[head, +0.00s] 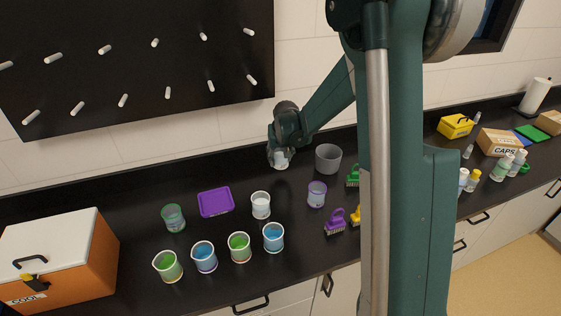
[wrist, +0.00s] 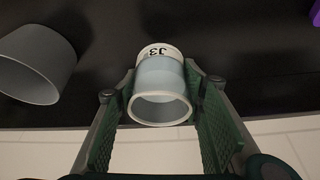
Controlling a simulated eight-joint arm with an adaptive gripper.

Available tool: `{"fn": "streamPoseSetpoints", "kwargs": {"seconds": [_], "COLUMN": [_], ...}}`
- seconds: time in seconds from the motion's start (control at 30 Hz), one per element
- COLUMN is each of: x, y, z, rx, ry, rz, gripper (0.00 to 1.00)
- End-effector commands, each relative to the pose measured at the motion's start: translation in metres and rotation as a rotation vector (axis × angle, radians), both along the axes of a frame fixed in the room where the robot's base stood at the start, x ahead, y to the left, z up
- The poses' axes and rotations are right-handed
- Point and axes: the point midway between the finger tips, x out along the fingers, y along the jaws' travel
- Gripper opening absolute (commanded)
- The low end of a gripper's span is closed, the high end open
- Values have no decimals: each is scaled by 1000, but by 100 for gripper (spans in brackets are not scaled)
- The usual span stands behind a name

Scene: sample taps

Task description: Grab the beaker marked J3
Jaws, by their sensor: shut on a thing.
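The beaker marked J3 (wrist: 160,78) sits between the two green fingers of my gripper (wrist: 162,100) in the wrist view. Its white band with the J3 mark shows at the far end, and its open rim faces the camera. My gripper is shut on it. In the head view my gripper (head: 280,152) is at the back of the counter, left of a grey container, with the beaker (head: 279,159) partly hidden by the fingers. Whether the beaker touches the counter is hard to tell.
The grey container (head: 328,158) stands just right of my gripper. A white-filled beaker (head: 261,206), a purple tray (head: 215,202) and a purple-banded beaker (head: 317,194) are nearby. Several green and blue beakers stand in front. An orange cool box (head: 62,262) is at left. A pegboard (head: 140,60) hangs behind.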

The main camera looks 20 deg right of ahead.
Motion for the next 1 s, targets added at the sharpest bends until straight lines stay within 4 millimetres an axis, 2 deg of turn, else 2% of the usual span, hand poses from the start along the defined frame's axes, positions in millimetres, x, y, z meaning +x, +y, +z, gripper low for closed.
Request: {"fn": "streamPoseSetpoints", "kwargs": {"seconds": [0.5, 1.0], "x": [0, 0], "y": [0, 0], "z": [33, 43], "rx": [0, 0], "ry": [0, 0], "rz": [0, 0], "gripper": [24, 24]}}
